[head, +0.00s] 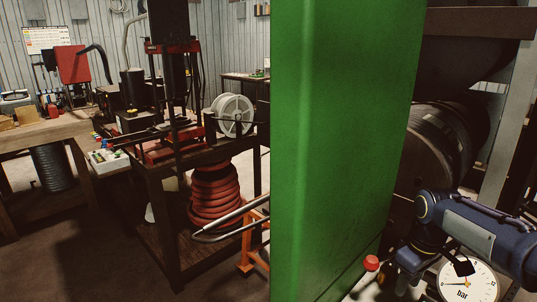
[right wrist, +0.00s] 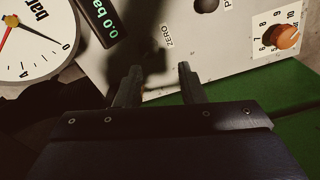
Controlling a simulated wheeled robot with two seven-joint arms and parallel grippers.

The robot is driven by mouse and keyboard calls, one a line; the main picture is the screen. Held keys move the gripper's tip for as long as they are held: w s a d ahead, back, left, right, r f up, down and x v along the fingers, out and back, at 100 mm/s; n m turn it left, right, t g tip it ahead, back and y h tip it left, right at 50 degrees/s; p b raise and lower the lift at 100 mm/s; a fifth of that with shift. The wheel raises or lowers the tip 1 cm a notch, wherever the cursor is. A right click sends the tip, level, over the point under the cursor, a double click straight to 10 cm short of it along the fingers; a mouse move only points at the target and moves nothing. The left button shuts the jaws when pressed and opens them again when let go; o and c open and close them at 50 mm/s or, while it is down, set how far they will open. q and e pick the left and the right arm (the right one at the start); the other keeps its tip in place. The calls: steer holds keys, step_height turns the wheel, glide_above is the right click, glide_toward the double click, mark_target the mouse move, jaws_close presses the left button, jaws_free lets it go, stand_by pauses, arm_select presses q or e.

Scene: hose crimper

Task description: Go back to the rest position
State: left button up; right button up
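My right arm (head: 480,245), dark blue, comes in from the right in the head view and bends down beside the green machine body. Its gripper sits low and is partly hidden there, near a white bar dial (head: 467,284). In the right wrist view my right gripper (right wrist: 158,75) has its two dark fingers apart with nothing held between them. The fingers are over a pale control panel (right wrist: 215,65) near the ZERO label. I cannot tell whether they touch it. My left gripper is not in view.
A tall green cabinet (head: 340,130) stands close in front. A red button (head: 371,262) is at its lower right. The wrist view shows an orange knob (right wrist: 287,36) and a digital display (right wrist: 101,15). A dark bench (head: 185,165) with red coiled hose (head: 215,195) stands left.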

steer(key=s+a+m+t+y, duration=0.1)
steer(key=s+a+m+t, duration=0.1)
steer(key=s+a, duration=0.5)
steer(key=s+a+f+m+t+y, duration=0.1)
steer(key=s+a+m+t+y, duration=0.1)
steer(key=s+a, duration=0.6)
steer(key=s+m+t, duration=0.1)
steer(key=s+m, duration=0.1)
steer(key=s, duration=0.3)
steer(key=shift+a+y, duration=0.2)
steer(key=shift+y, duration=0.1)
steer(key=shift+r, duration=0.1)
